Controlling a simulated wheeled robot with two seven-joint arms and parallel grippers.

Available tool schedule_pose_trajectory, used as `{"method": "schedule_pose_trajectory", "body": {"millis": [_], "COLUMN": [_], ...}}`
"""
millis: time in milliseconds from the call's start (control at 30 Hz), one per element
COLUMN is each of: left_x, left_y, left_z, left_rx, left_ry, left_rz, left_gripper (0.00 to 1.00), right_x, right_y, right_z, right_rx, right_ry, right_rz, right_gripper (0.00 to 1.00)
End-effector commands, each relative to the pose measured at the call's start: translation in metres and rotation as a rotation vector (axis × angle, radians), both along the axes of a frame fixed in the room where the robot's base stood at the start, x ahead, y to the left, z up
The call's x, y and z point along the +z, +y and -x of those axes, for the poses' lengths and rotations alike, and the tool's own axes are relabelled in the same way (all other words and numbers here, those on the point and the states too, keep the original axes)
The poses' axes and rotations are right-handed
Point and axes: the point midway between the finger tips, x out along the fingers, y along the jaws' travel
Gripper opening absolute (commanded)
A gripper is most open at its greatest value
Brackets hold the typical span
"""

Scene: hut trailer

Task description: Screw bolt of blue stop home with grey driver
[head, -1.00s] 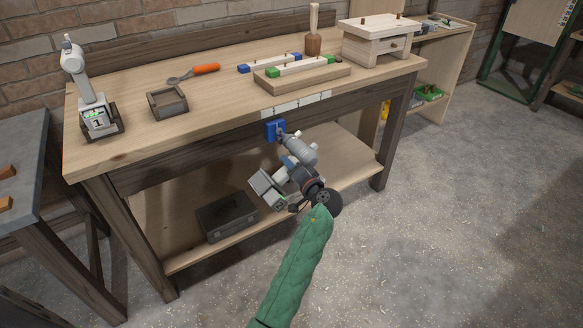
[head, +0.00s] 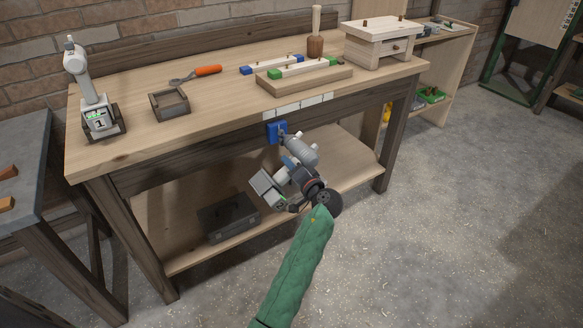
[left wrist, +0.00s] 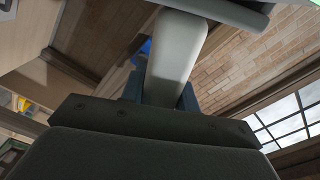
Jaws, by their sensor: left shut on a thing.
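The blue stop (head: 276,132) sits on the front edge of the workbench, below a row of pale labels. The grey driver (head: 302,150) is in my left gripper (head: 291,166), its nose pointing at the blue stop and touching or very close to it. The bolt is hidden behind the driver's nose, so I cannot tell how deep it sits. In the left wrist view the grey driver (left wrist: 178,55) stands between the dark fingers, with a bit of the blue stop (left wrist: 144,48) behind it. My right gripper is not in view.
Another grey tool (head: 90,90) stands in a dock at the bench's left, beside a small wooden tray (head: 169,104) and an orange-handled tool (head: 207,71). A wooden board (head: 305,83) bears a piece with green ends. A dark toolbox (head: 228,217) lies on the lower shelf.

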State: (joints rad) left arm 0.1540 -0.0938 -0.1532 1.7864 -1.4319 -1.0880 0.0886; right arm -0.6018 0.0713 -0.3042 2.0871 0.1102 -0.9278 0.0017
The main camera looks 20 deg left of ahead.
Motion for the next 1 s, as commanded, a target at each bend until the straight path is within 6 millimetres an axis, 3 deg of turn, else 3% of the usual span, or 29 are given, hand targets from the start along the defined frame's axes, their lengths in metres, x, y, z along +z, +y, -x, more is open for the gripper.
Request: {"method": "schedule_pose_trajectory", "body": {"millis": [1000], "left_x": [0.0016], "left_y": [0.0087], "left_z": [-0.0068], "left_rx": [0.001], "left_ry": [-0.002], "left_rz": [-0.001], "left_gripper": [0.0], "right_x": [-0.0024], "right_y": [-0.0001], "right_z": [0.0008], "right_rx": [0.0], "right_ry": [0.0], "right_rz": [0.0], "right_gripper": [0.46]}}
